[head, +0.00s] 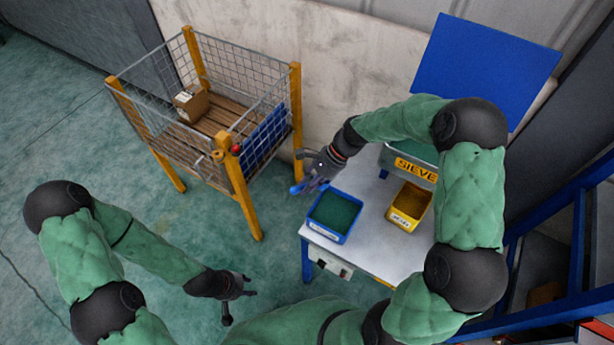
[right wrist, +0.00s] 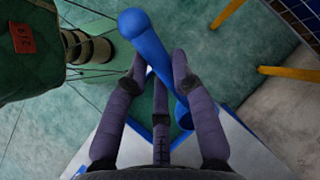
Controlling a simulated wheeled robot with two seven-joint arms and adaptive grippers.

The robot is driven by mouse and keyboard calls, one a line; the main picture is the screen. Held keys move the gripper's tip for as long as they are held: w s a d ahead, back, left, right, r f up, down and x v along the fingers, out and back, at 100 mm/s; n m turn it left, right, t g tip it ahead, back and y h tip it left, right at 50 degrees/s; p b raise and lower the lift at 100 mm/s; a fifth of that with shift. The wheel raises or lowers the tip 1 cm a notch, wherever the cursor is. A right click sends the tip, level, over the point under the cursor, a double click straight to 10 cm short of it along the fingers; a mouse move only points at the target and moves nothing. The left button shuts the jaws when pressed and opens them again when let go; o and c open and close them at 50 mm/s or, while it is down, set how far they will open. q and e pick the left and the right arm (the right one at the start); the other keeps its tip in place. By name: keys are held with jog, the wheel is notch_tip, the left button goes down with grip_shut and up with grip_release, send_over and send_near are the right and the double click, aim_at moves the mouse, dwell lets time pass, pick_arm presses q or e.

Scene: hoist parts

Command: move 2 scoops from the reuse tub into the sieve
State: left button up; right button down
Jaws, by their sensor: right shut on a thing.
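My right gripper (head: 312,178) is shut on a blue scoop (head: 300,187), above and just beyond the back left corner of a blue tub. In the right wrist view the scoop's handle (right wrist: 146,42) passes between the fingers. Its bowl (right wrist: 183,112) is partly hidden by a finger, so I cannot tell if it holds anything. The blue tub (head: 344,236) holds green material. A yellow tub (head: 403,221) holds brown material. Both tub labels are too small to read. The sieve (head: 415,169), with a yellow name plate, is partly hidden by my right arm. My left gripper (head: 240,297) is open and empty.
The tubs and sieve stand on a pale table (head: 373,248). A wire-mesh crate (head: 262,82) on yellow posts stands at the back left, with a cardboard box (head: 190,103) inside. A blue panel (head: 480,65) rises behind the sieve. Blue shelving stands on the right.

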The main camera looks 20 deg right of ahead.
jog(key=s+d+f+m+t+b, duration=0.1)
jog(key=f+m+b, duration=0.1)
jog(key=f+b, duration=0.1)
jog(key=d+f+m+t+b, duration=0.1)
jog(key=f+m+b, duration=0.1)
jog(key=f, duration=0.3)
jog(key=s+d+f+m+t+b, duration=0.1)
jog(key=f+m+t+b, duration=0.1)
jog(key=f+b, duration=0.2)
jog(key=shift+s+f+m+h, duration=0.35)
jog(key=shift+f+m+h, duration=0.05)
jog(key=shift+f, duration=0.15)
jog(key=shift+s+d, duration=0.1)
jog(key=shift+d, duration=0.35)
dwell(0.6)
notch_tip(320, 180, up, 9)
jog(key=p, duration=0.8)
jog(key=shift+r, duration=0.1)
dwell(0.3)
